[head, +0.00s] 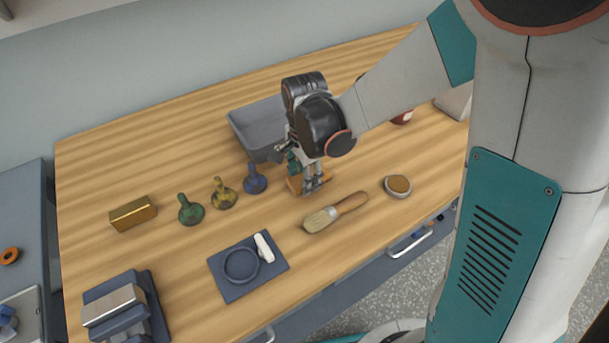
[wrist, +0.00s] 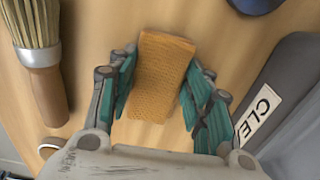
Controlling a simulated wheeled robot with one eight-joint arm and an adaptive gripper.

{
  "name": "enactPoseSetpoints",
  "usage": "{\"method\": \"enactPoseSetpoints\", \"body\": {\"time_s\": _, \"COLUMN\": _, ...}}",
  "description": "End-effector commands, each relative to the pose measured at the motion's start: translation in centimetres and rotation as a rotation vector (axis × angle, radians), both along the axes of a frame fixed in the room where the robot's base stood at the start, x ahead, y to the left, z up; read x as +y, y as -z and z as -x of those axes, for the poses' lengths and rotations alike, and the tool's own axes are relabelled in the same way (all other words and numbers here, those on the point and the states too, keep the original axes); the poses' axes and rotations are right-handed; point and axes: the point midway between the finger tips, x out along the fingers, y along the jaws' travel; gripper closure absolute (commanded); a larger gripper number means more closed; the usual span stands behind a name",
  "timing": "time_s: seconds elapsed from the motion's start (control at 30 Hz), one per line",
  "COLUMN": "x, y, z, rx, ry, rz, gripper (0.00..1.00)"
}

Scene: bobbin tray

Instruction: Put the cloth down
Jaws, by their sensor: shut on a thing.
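The cloth (wrist: 163,75) is a folded orange-brown textured piece between the teal fingers of my gripper (wrist: 158,92) in the wrist view. My gripper is shut on it. In the head view my gripper (head: 311,178) points down over the table, right of the blue bobbin-like piece. Only part of the cloth (head: 294,185) shows there, beside and behind the fingers. It is low over the wooden table (head: 150,165); I cannot tell whether it touches the top.
A grey bin (head: 240,133) stands behind my gripper; its label (wrist: 258,112) partly reads "CLE". A brush (head: 335,212) lies in front, and a round tin (head: 397,193) to the right. Blue (head: 255,180), yellow (head: 223,195) and green (head: 190,211) pieces stand left. A dark tray (head: 233,292) lies front left.

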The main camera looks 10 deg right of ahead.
Motion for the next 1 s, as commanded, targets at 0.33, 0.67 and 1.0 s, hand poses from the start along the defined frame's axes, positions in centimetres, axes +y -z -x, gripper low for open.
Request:
{"method": "enactPoseSetpoints", "body": {"time_s": 0.33, "x": 0.0, "y": 0.4, "z": 0.2, "rx": 0.002, "ry": 0.000, "rz": 0.000, "gripper": 0.34}}
{"method": "enactPoseSetpoints", "body": {"time_s": 0.67, "x": 0.0, "y": 0.2, "z": 0.2, "rx": 0.002, "ry": 0.000, "rz": 0.001, "gripper": 0.34}}
{"method": "enactPoseSetpoints", "body": {"time_s": 1.0, "x": 0.1, "y": -4.2, "z": 0.3, "rx": 0.002, "ry": 0.000, "rz": 0.001, "gripper": 0.34}}
